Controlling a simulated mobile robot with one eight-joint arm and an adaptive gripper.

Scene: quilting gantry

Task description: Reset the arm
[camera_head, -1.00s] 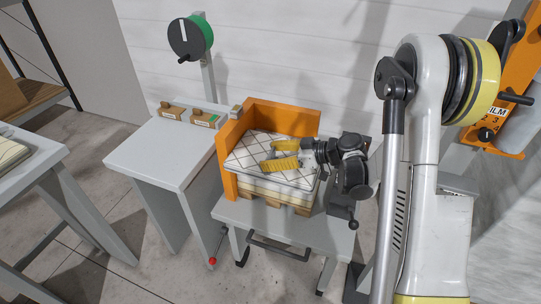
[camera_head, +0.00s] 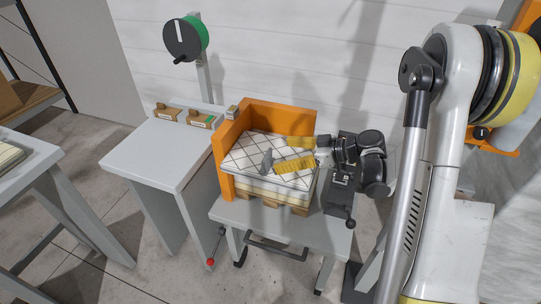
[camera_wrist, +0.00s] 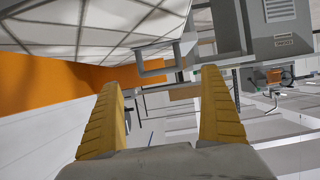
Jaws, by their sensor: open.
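My gripper (camera_head: 281,154) is open, with its two yellow fingers apart over the right part of a white quilted pad with dark diagonal lines (camera_head: 245,150). A small grey piece (camera_head: 267,160) stands on the pad just left of the fingertips, and the fingers do not appear to hold it. In the wrist view my gripper (camera_wrist: 160,82) shows spread fingers with nothing held between them. The pad's lined surface (camera_wrist: 85,22) fills the upper left there. My arm comes in from the right; whether the fingers touch the pad cannot be told.
An orange corner guard (camera_head: 228,165) stands behind and left of the pad stack, on a grey table (camera_head: 260,222) with a dark front handle (camera_head: 278,248). A grey side table (camera_head: 160,150) stands left, with a green-and-black reel (camera_head: 186,38) on a post.

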